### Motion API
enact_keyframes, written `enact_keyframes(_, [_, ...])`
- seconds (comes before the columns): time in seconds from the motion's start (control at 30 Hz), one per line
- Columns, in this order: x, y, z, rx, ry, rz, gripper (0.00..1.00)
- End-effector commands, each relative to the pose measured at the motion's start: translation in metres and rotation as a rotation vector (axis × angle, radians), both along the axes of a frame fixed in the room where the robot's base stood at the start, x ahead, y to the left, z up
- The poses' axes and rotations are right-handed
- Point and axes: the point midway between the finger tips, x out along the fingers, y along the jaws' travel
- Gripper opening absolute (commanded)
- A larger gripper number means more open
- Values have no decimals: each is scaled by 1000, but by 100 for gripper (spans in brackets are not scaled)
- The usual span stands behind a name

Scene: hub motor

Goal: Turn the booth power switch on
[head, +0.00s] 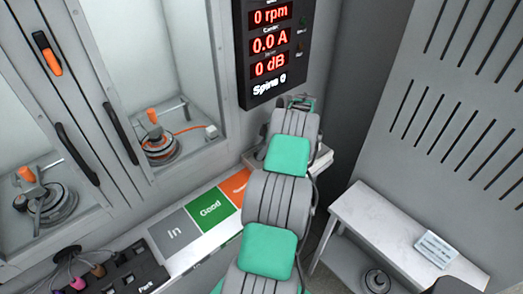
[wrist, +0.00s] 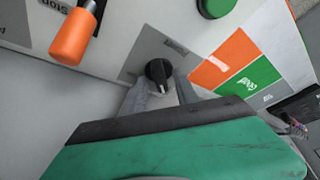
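In the wrist view, a black rotary knob (wrist: 158,72) with a pale pointer sits on a grey plate (wrist: 172,48) on a light panel. It looks like the power switch, but the plate's label is too small to read. My gripper (wrist: 162,90) is at the knob, with one grey finger on each side of it. The fingers are apart, and I see no clear contact with the knob. My green wrist cover hides the lower part of this view. In the head view, my arm hides the gripper and the knob.
An orange handle (wrist: 72,35) by a stop label and a green button (wrist: 215,6) are near the knob. A display (head: 270,45) reads 0 rpm, 0.0 A and 0 dB. Marked In and Good (head: 211,207) pads lie left of my arm; a white bench (head: 385,225) stands right.

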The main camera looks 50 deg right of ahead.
Motion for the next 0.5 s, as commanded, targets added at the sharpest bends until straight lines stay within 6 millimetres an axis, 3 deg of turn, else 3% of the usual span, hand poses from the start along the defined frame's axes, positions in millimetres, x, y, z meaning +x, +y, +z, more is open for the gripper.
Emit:
enact_keyframes(0.4, [0,0,0,0,0,0,0])
enact_keyframes(0.5, [0,0,0,0,0,0,0])
